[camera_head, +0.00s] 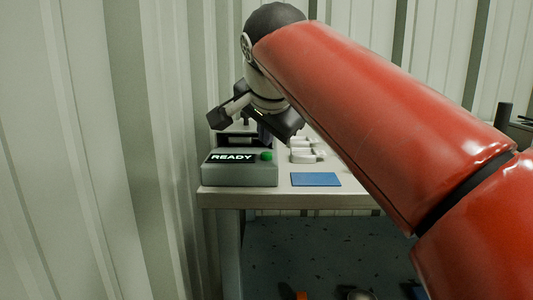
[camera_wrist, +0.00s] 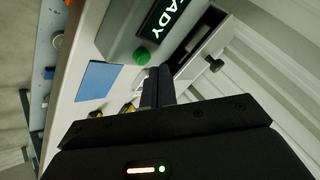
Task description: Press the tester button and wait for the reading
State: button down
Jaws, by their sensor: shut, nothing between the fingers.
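The tester is a grey-green box (camera_head: 238,175) at the left end of the table. Its display (camera_head: 232,157) reads READY, and a green button (camera_head: 266,156) stands on its top at the right. In the wrist view the green button (camera_wrist: 141,56) lies just beyond my fingertips, with part of the display (camera_wrist: 160,18) above it. My gripper (camera_wrist: 158,72) is shut with its fingers together and nothing between them. I see a small gap in the picture between fingertips and button; I cannot tell the exact distance.
A blue mat (camera_head: 316,180) lies on the table (camera_head: 300,198) right of the tester. White items (camera_head: 304,152) stand behind it. A dark open compartment (camera_wrist: 196,48) is beside the tester. Corrugated walls (camera_head: 165,100) close in at the left and back.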

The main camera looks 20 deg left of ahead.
jog(key=shift+f+b, duration=0.3)
jog(key=shift+f, duration=0.1)
jog(key=shift+f+b, duration=0.4)
jog(key=shift+f, duration=0.15)
dwell(0.7)
jog(key=shift+r, duration=0.15)
jog(key=shift+r+p, duration=0.8)
jog(key=shift+p, duration=0.15)
notch_tip(320, 180, up, 5)
jog(key=p, duration=0.5)
